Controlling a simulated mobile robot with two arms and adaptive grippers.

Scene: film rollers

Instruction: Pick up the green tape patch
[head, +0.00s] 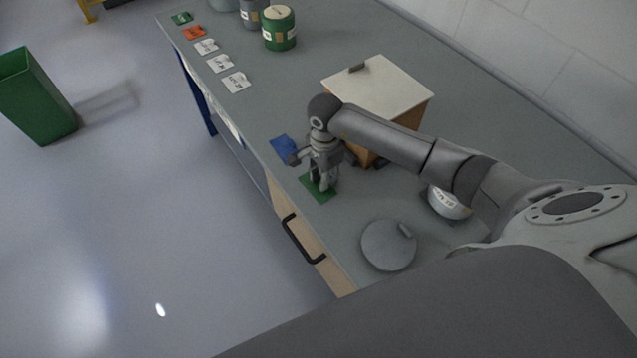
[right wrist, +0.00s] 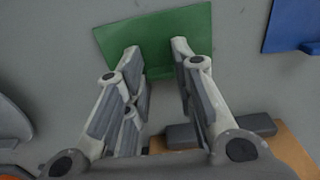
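A flat green tape patch (head: 319,192) lies on the grey bench top near its front edge, partly hidden by my right gripper (head: 322,180) just over it. In the right wrist view the green patch (right wrist: 160,35) spans the upper middle. The fingers of the right gripper (right wrist: 156,50) are spread apart over its lower part, with nothing between them but the patch below. Whether the fingertips touch the bench I cannot tell. Another small green patch (head: 181,18) lies at the bench's far end. My left gripper is not in view.
A blue patch (head: 283,148) lies close beside the gripper. A wooden box with a white lid (head: 378,85) stands behind it. A round grey lid (head: 388,247) and a bowl (head: 447,206) are nearer me.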

